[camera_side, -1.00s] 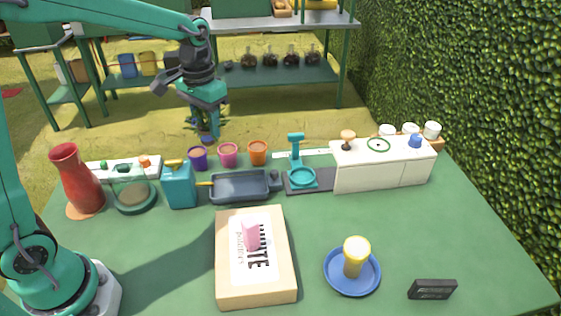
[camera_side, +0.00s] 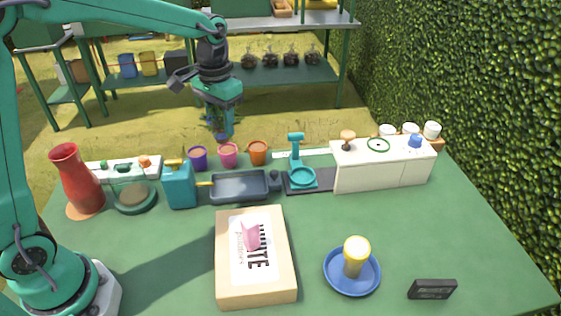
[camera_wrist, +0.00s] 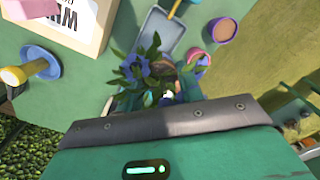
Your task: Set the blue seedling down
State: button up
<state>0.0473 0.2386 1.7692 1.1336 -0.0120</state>
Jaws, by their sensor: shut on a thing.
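The seedling's base is mostly hidden by the fingers. Below it in the side view stand a purple pot (camera_side: 198,158), a pink pot (camera_side: 228,155) and an orange pot (camera_side: 258,152).
A dark tray (camera_side: 238,187), a teal jug (camera_side: 179,187) and a teal scale (camera_side: 301,178) stand near the pots. A red vase (camera_side: 76,182) is at left. A box (camera_side: 227,285), blue plate (camera_side: 340,285) and white bench (camera_side: 370,174) occupy other spots. The front right tabletop is mostly clear.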

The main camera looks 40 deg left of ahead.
jog(key=w+d+f+m, duration=0.2)
jog(key=w+d, duration=0.8)
jog(key=d, duration=0.5)
jog(key=w+d+f+m, duration=0.1)
jog(key=d+f, duration=0.1)
jog(key=d, duration=0.6)
jog(key=d+f+m, duration=0.1)
jog(key=d+f, duration=0.2)
jog(key=d, duration=0.5)
jog(key=shift+w+a+f, duration=0.1)
jog(key=shift+a+f, duration=0.05)
jog(key=shift+f, duration=2.3)
jog(key=shift+w+a+f, duration=0.1)
jog(key=shift+f, duration=2.3)
jog(key=shift+f, duration=0.2)
jog(key=o, duration=1.1)
jog(key=shift+c, duration=0.2)
jog(key=shift+r, duration=0.1)
